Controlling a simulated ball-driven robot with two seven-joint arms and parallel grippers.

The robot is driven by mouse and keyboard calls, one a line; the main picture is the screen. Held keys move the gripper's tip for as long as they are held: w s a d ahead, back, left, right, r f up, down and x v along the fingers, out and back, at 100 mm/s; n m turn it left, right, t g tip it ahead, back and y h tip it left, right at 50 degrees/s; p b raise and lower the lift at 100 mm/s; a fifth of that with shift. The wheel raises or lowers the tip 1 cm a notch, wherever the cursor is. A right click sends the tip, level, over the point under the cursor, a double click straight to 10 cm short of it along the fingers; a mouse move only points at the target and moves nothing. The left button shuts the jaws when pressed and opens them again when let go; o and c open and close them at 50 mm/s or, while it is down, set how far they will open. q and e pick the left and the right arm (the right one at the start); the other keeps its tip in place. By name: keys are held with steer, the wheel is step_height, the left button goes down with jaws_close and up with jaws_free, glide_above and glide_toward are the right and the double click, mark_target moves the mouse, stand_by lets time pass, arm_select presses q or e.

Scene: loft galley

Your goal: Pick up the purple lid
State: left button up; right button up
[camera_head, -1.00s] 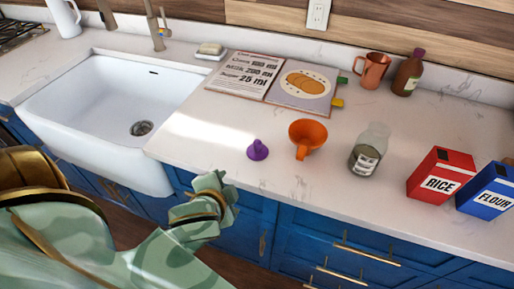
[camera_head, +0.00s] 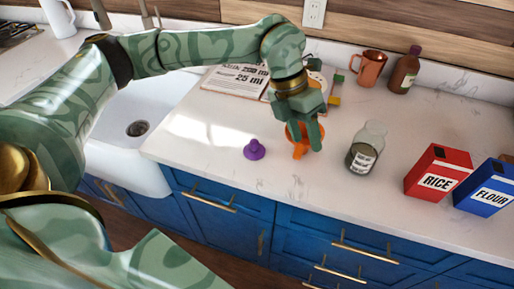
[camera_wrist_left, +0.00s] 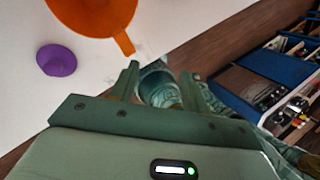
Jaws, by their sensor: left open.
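The purple lid (camera_head: 254,149) is small, with a round base and a knob on top. It lies on the white counter near the front edge; it also shows in the left wrist view (camera_wrist_left: 57,61). My left gripper (camera_head: 312,142) is open, pointing down to the right of the lid and apart from it. In the head view it partly covers the orange funnel (camera_head: 300,151). In the left wrist view the jaws (camera_wrist_left: 160,76) are apart with no object held between them, and part of my body shows beyond. My right gripper is out of view.
The orange funnel stands close to my left gripper. A glass jar (camera_head: 366,150), red rice box (camera_head: 438,172) and blue flour box (camera_head: 487,187) stand to the right. A copper mug (camera_head: 370,68) and brown bottle (camera_head: 404,71) stand behind.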

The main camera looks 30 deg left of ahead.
arm_select(q)
steer(key=w+a+r+n+y, duration=0.1)
steer(key=a+r+n+y, duration=0.1)
steer(key=a, duration=0.4)
steer(key=w+a+r+n+y, duration=0.1)
steer(key=a+r+n+y, duration=0.15)
steer(key=a, duration=0.45)
steer(key=b, duration=0.2)
glide_above(254, 141)
steer(key=f, duration=1)
steer(key=shift+w+d+f, duration=0.15)
steer(key=shift+w+f, duration=0.05)
steer(key=shift+w, duration=0.15)
steer(key=shift+f, duration=0.45)
steer(key=f, duration=0.1)
steer(key=f+b, duration=0.1)
steer(key=f, duration=0.1)
steer(key=f+b, duration=0.1)
steer(key=f, duration=0.1)
steer(key=shift+s+a+f, duration=0.1)
steer(key=shift+s+a, duration=0.1)
steer(key=shift+s, duration=0.1)
jaws_close()
